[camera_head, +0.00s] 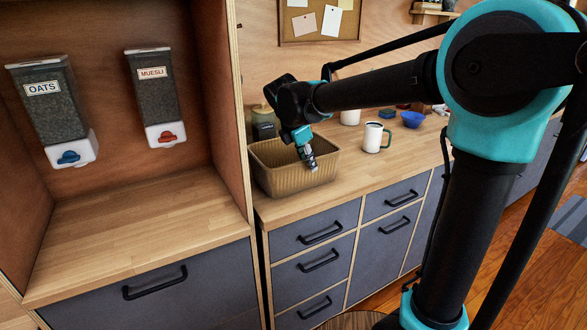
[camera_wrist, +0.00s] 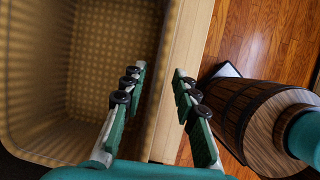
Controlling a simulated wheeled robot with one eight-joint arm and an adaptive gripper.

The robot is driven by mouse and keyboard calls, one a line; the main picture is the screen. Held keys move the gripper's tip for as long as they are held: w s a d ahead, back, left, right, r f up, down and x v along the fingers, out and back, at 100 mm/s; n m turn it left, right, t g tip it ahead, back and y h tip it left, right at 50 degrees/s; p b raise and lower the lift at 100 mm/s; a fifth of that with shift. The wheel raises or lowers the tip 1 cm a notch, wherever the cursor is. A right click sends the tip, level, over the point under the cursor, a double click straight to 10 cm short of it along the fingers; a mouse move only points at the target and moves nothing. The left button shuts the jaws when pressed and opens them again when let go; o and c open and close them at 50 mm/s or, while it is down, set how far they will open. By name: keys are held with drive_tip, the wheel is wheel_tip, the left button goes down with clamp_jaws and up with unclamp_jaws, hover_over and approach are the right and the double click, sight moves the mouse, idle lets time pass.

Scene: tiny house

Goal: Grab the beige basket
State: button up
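The beige basket (camera_head: 283,180) is a ribbed, open-topped rectangular tub standing on the wooden counter, against the tall cabinet's side panel. My gripper (camera_head: 311,163) points down at its front right rim in the head view. In the wrist view the basket (camera_wrist: 95,50) fills the left side, and its inside looks empty. My gripper (camera_wrist: 160,85) is open there. Its left finger shows over the basket's inside and its right finger over the outer side, with the basket wall between them. Both fingers look clear of the wall, but depth is hard to judge.
A white mug (camera_head: 373,137), a second white cup (camera_head: 350,117) and a blue bowl (camera_head: 413,119) stand right of the basket. A dark jar (camera_head: 263,122) is behind it. A wooden barrel (camera_wrist: 240,108) stands on the floor below the counter edge.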

sight(311, 179)
drive_tip(key=shift+x, duration=2.75)
drive_tip(key=shift+a, duration=0.15)
drive_tip(key=shift+s, duration=0.1)
clamp_jaws()
